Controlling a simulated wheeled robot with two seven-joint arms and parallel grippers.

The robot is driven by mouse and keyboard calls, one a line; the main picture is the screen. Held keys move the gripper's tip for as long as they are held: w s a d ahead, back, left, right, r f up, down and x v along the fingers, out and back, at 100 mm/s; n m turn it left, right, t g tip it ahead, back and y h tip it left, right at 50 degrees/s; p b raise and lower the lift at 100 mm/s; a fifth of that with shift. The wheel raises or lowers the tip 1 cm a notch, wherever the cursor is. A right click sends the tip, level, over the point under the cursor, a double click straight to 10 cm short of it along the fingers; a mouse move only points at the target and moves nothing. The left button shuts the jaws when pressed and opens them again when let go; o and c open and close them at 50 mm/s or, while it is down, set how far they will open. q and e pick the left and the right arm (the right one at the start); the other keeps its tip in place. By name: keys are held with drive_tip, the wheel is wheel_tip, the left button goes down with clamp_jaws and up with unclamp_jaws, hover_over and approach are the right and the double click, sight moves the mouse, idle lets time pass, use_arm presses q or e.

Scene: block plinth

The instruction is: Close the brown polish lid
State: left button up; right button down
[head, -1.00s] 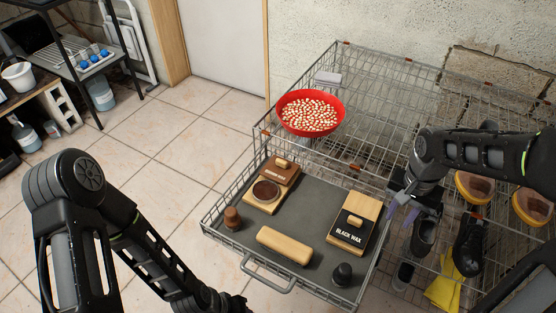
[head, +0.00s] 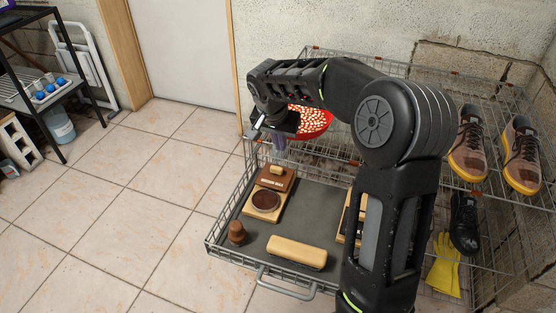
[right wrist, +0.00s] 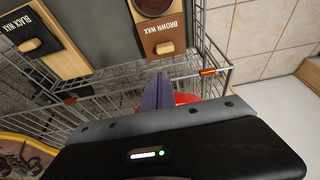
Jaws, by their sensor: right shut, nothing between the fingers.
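The brown polish box sits in the grey tray, open. Its brown lid (head: 275,178), with a small wooden knob, is swung back on the far side. The wooden base (head: 250,208) shows a round dark brown wax disc (head: 266,201). In the right wrist view the lid (right wrist: 165,30) reads BROWN WAX. My right gripper (head: 280,149) is shut and empty, above the tray's far rim just behind the lid; its fingers (right wrist: 157,92) point toward the lid, apart from it. My left gripper is out of view.
The black wax box (right wrist: 38,38) is closed, partly hidden by my arm in the head view.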

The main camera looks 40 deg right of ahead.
sight(276, 188)
drive_tip(key=shift+f, duration=0.1)
drive_tip(key=b+x, duration=0.1)
drive_tip(key=x, duration=0.9)
drive_tip(key=shift+b, duration=0.3)
drive_tip(key=s+a+b, duration=0.1)
drive_tip(key=a, duration=0.1)
drive_tip(key=s+a+b, duration=0.3)
drive_tip(key=s+a, duration=0.1)
drive_tip(key=a, duration=0.1)
drive_tip(key=shift+f, duration=0.1)
drive_tip(key=shift+s+a, duration=0.2)
drive_tip(key=shift+a, duration=0.1)
drive_tip(key=shift+s+a, duration=0.1)
